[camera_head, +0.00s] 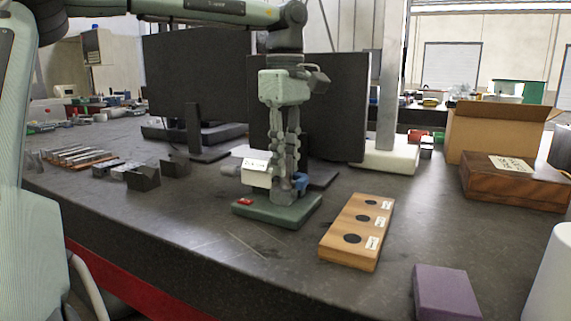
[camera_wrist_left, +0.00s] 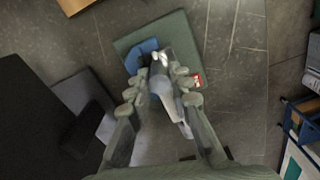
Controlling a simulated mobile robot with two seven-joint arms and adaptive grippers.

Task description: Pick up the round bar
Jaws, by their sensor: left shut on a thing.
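My left gripper (camera_head: 288,182) points straight down over a green base plate (camera_head: 278,213) on the dark bench. In the left wrist view its fingers (camera_wrist_left: 160,84) are closed around a shiny grey round bar (camera_wrist_left: 161,66), upright as far as I can tell. The fingers hide most of the bar, and I cannot tell whether it touches the plate. A blue piece (camera_wrist_left: 142,55) is beside the fingers, and a red tag (camera_head: 244,201) is on the plate's edge. My right gripper is not in view.
A wooden block (camera_head: 352,222) with dark round spots and white labels lies right of the plate. A purple block (camera_head: 447,292) is near the front. Black monitors (camera_head: 335,115) stand close behind.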

